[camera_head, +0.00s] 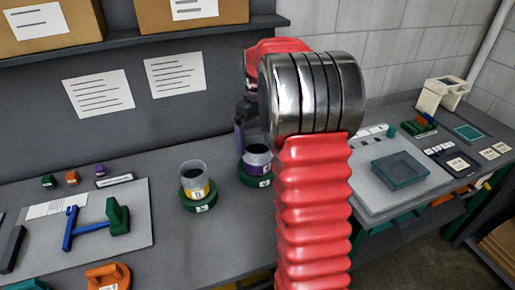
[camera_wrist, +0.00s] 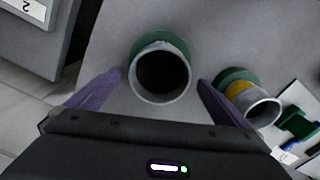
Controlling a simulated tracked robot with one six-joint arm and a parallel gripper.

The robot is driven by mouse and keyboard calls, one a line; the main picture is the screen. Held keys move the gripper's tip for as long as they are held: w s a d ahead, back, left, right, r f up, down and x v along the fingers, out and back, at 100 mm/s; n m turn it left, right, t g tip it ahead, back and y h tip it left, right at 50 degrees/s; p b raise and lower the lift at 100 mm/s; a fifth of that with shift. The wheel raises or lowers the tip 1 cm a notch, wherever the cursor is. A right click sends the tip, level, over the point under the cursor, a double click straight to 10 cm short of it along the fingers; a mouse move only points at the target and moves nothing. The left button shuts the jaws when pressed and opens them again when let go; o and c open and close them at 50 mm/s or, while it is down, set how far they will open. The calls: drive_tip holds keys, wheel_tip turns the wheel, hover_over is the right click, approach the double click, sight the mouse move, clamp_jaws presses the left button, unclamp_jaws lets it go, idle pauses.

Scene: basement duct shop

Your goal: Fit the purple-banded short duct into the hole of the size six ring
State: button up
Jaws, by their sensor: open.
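The purple-banded short duct (camera_head: 257,160) stands upright in a green ring (camera_head: 254,178) on the bench, partly behind my arm in the head view. In the wrist view the open grey end of this duct (camera_wrist: 146,96) faces up, with the green ring (camera_wrist: 147,41) showing behind its rim. My gripper (camera_wrist: 159,77) is open, its two purple fingers on either side of the duct with a gap at each side. My arm hides most of the gripper in the head view. The number on this ring is too small to read.
A yellow-banded duct (camera_head: 197,182) stands in another green ring (camera_head: 200,202), left of the purple-banded one. A board with a blue and green tool (camera_head: 98,222) lies farther left. A teal tray (camera_head: 400,170) is at the right. Bare bench lies in front of the rings.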

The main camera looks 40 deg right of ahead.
sight(257, 152)
wheel_tip(257, 152, up, 7)
drive_tip(key=shift+f, duration=0.15)
idle(0.9)
